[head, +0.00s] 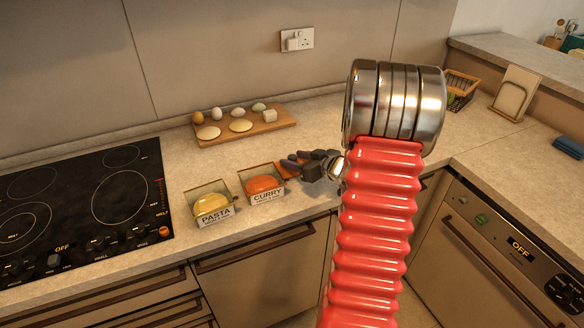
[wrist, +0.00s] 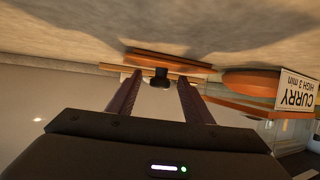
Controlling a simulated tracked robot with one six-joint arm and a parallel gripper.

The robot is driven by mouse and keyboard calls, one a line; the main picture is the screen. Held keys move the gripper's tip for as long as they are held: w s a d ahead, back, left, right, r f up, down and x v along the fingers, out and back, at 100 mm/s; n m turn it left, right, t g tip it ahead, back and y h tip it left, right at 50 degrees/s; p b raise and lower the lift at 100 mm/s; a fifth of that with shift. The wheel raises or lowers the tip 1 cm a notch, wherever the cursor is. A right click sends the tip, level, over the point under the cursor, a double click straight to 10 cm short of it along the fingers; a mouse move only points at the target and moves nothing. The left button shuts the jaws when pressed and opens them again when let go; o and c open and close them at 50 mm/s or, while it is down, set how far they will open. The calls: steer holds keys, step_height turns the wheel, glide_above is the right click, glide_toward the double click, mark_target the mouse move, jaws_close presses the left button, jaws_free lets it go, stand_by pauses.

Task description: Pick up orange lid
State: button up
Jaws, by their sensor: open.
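The orange lid (wrist: 168,62) shows edge-on at the top centre of the wrist view, with a dark knob (wrist: 160,78). My gripper (wrist: 160,77) is open, its two dark fingers on either side of the knob, with gaps showing. Whether they touch it cannot be told. In the head view, my gripper (head: 292,160) is over the counter just right of the curry container (head: 266,198). It mostly covers the orange lid (head: 294,176) there. The curry container, with orange contents, is also at the right of the wrist view (wrist: 296,90).
A pasta container (head: 215,218) stands left of the curry one. A wooden board (head: 260,127) with eggs and other pieces lies behind. The black hob (head: 80,205) is at the left, a basket (head: 462,90) at the right. My red arm blocks part of the counter.

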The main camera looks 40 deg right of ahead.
steer(key=shift+c, duration=0.4)
steer(key=c, duration=1.1)
